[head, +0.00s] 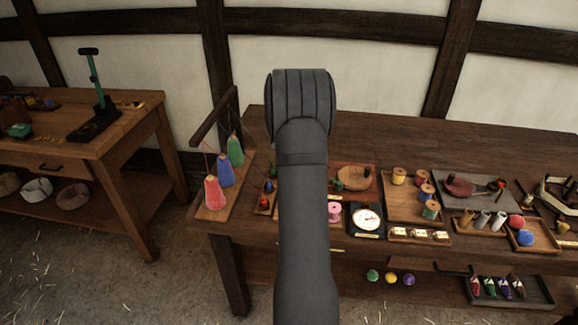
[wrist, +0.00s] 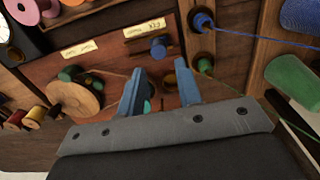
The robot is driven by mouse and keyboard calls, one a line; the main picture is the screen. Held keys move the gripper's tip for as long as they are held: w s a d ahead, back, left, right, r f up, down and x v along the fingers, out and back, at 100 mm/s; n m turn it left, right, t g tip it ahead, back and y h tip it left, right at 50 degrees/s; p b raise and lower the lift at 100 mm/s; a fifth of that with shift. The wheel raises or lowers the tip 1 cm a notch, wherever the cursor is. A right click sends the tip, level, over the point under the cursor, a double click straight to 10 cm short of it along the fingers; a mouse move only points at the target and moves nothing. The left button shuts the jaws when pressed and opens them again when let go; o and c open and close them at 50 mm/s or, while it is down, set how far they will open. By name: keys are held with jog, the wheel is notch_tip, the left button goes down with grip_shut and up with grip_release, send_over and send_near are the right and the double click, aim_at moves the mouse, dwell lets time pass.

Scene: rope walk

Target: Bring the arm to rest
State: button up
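In the wrist view my gripper (wrist: 160,70) shows two blue fingers, set apart with a gap between them. Nothing is clearly held. The fingers point over a reddish-brown board with paper labels (wrist: 79,53), a blue spool (wrist: 159,48) and a round wooden disc (wrist: 75,101). A small teal thing (wrist: 147,106) shows low between the fingers; I cannot tell what it is. In the head view my grey arm (head: 305,200) stands up in the middle, in front of the bench, and hides the gripper.
The dark wooden bench (head: 400,145) is crowded along its front. A rack with red (head: 215,193), blue (head: 225,171) and green (head: 235,151) cones stands left of my arm. A white dial (head: 367,220) and thread spools (head: 426,192) lie right. The bench's back strip is bare.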

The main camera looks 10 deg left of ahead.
notch_tip(320, 180, down, 7)
jog(key=shift+f, duration=0.1)
jog(key=shift+a, duration=0.3)
jog(key=shift+d, duration=0.35)
dwell(2.1)
